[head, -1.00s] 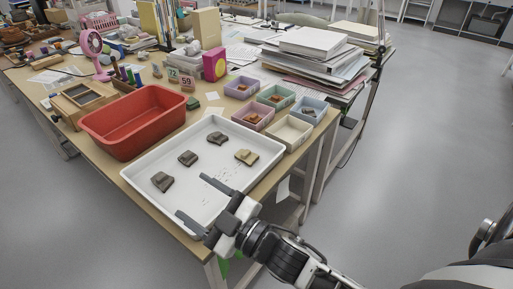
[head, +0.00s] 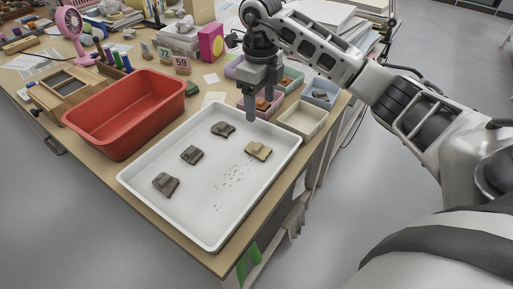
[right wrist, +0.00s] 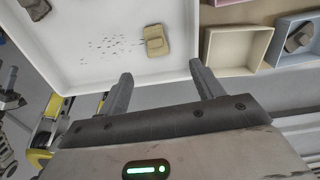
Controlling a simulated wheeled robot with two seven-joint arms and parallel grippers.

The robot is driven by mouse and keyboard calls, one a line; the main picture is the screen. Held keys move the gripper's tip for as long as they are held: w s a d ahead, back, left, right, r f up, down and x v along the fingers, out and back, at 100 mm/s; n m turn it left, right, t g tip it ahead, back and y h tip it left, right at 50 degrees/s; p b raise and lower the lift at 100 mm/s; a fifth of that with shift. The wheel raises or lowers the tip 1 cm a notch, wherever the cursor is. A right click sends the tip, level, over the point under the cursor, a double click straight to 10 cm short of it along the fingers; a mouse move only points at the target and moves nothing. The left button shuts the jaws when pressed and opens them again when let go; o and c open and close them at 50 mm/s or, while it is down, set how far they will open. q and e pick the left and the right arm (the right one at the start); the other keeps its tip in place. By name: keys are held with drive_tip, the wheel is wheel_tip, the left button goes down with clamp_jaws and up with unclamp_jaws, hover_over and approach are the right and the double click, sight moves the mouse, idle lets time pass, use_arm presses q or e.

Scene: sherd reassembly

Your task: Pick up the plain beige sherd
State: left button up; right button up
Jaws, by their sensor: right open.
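The plain beige sherd (head: 258,150) lies in the white tray (head: 222,236), near its right side. It also shows in the right wrist view (right wrist: 156,41), beyond the fingertips and roughly between their lines. My right gripper (head: 250,112) points down above the tray's back right edge, just behind the sherd and apart from it. Its two fingers are spread and empty in the right wrist view (right wrist: 161,73). Three dark sherds also lie in the tray: one at the back (head: 223,129), one in the middle (head: 192,155) and one at the left (head: 166,185). My left gripper is not in view.
A red tub (head: 125,118) stands left of the tray. Small boxes stand behind and right: an empty cream box (head: 303,118), a blue box (right wrist: 279,58) holding a sherd, and others partly hidden by my right arm. Paper stacks lie farther back.

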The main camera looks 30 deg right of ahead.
hover_over(258, 146)
drive_tip(key=f, duration=0.8)
drive_tip(key=shift+w+d, duration=0.15)
drive_tip(key=shift+d, duration=0.15)
drive_tip(key=f, duration=0.5)
drive_tip(key=shift+a, duration=0.25)
drive_tip(key=c, duration=1.1)
